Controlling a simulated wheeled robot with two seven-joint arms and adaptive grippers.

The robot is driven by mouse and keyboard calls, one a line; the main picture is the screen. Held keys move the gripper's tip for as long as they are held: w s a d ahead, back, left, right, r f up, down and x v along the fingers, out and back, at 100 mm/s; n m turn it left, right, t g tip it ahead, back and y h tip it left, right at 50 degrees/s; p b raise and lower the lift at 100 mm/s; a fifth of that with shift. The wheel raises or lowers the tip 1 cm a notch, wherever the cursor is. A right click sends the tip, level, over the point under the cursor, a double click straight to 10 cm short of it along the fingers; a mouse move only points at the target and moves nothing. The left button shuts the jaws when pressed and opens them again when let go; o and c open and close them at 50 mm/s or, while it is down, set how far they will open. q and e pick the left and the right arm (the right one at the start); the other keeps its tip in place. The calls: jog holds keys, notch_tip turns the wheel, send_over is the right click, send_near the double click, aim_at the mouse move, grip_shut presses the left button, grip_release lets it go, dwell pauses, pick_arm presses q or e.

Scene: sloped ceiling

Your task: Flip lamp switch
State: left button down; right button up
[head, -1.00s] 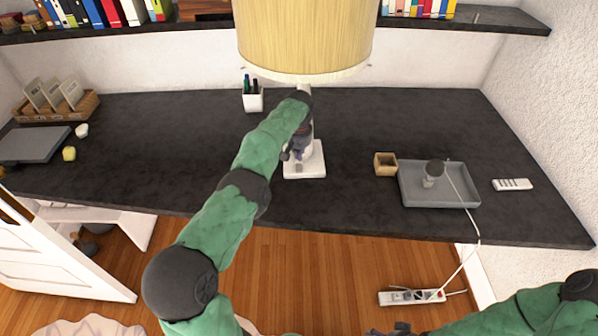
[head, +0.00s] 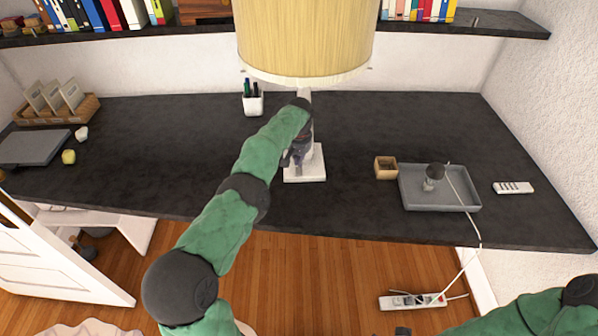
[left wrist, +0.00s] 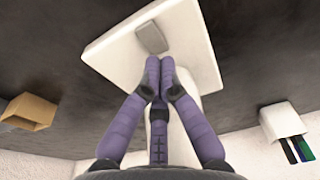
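A table lamp with a yellowish shade (head: 306,38) stands on the dark desk, on a white square base (head: 314,172). The base also shows in the left wrist view (left wrist: 112,55), with a grey rocker switch (left wrist: 151,38) on it. My left gripper (head: 296,158) is low in front of the lamp post, just over the base. In the left wrist view its purple fingers (left wrist: 160,62) are shut together and empty, tips close to the switch's edge. I cannot tell whether they touch it.
A pen cup (head: 253,101) stands behind the lamp at left. A small wooden box (head: 385,167), a grey tray (head: 440,200) and a white remote (head: 513,188) are at right. A power strip (head: 412,301) lies on the floor.

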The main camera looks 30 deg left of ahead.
aim_at(298, 169)
pick_arm(q)
jog(key=shift+f+b, duration=0.5)
jog(key=shift+f, duration=0.7)
dwell(1.3)
jog(key=shift+r+p, duration=0.6)
jog(key=shift+r, duration=0.15)
jog(key=shift+r+p, duration=1.9)
jog(key=shift+r, duration=0.9)
jog(key=shift+f, duration=0.1)
